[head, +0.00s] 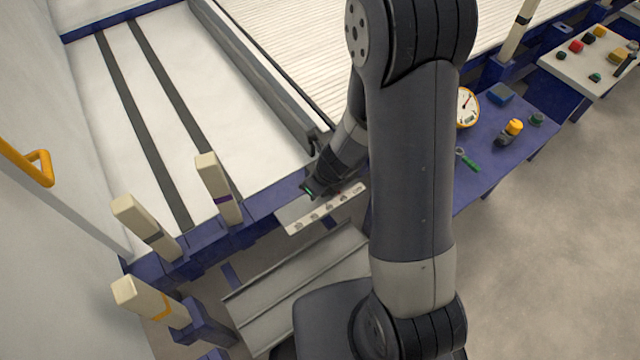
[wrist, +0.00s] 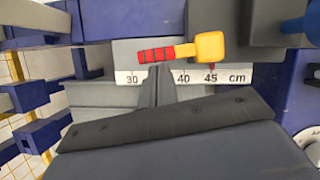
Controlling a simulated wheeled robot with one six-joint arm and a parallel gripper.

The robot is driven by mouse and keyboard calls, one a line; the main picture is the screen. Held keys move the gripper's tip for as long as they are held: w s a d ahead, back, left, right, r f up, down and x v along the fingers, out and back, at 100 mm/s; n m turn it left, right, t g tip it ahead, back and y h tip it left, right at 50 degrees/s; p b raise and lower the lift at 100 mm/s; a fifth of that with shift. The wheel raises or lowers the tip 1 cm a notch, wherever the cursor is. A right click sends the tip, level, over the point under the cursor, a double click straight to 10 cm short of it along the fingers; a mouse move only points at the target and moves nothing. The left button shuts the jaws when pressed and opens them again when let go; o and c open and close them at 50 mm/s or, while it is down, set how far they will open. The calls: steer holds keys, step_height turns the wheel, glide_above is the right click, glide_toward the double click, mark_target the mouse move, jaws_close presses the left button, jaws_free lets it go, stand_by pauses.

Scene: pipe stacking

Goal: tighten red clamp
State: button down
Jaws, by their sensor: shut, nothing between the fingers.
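The red clamp (wrist: 157,54) shows in the wrist view as a dark-banded red grip joined to a yellow block (wrist: 210,46) on its right. It lies sideways along the upper edge of a white scale (wrist: 225,76) marked 30, 40 and 45 cm. A small red pointer (wrist: 211,66) sits below the yellow block near the 45 mark. My gripper (wrist: 155,76) is shut and empty, its tips just below the red grip in the picture; I cannot tell if they touch. In the head view my gripper (head: 309,188) is low over the blue frame, and my arm hides part of the area.
A blue bench (head: 485,165) at right holds a round gauge (head: 466,106), a green-handled tool (head: 467,160) and a yellow-topped knob (head: 512,129). Cream posts (head: 218,188) stand at left. Open floor is at right.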

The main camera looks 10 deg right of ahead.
steer(key=shift+w+a, duration=0.15)
steer(key=shift+a, duration=0.1)
stand_by(0.6)
